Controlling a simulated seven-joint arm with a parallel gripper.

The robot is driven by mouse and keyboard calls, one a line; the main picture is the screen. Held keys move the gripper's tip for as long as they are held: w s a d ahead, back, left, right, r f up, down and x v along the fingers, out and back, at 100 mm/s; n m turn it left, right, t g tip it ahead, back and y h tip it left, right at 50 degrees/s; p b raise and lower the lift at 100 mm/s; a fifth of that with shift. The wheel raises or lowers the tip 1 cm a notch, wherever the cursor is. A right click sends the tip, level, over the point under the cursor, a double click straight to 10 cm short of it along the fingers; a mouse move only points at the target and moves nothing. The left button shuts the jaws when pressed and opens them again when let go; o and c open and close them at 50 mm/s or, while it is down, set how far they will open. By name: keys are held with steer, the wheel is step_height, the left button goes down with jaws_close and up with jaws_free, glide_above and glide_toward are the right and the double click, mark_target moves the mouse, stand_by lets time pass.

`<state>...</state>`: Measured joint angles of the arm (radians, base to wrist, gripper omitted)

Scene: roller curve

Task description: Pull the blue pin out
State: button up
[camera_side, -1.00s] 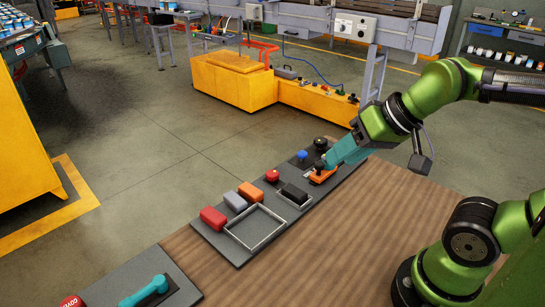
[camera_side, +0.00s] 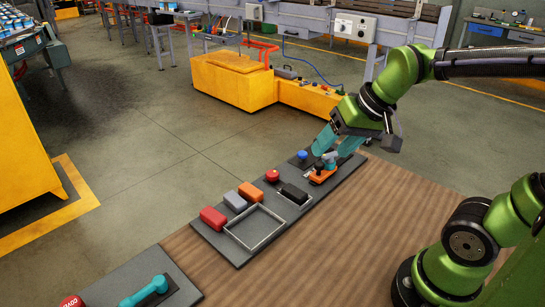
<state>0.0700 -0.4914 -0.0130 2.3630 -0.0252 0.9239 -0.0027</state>
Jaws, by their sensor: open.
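A blue round-topped piece (camera_side: 303,155), which looks like the blue pin, stands upright on the far part of the dark board (camera_side: 222,246). The fingers are apart from the blue piece and sit above or beside an orange block (camera_side: 322,174). A small grey-blue piece (camera_side: 331,158) shows between the fingers on the orange block. I cannot tell whether the fingers touch it.
A red button (camera_side: 272,175), black block (camera_side: 293,194), orange block (camera_side: 251,192), grey block (camera_side: 235,201), red block (camera_side: 213,218) and empty frame (camera_side: 255,229) lie along the board. A teal handle (camera_side: 145,290) lies on a separate plate. The wooden table (camera_side: 350,235) is clear in front.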

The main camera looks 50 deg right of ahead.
steer(key=w+d+m+g, duration=0.1)
steer(key=w+d+g, duration=0.2)
steer(key=w+d, duration=0.75)
steer(key=m+g+h, duration=0.1)
steer(key=g, duration=0.2)
glide_above(302, 152)
steer(key=shift+f, duration=2.05)
step_height(302, 152, down, 16)
steer(key=shift+f, duration=0.1)
jaws_close()
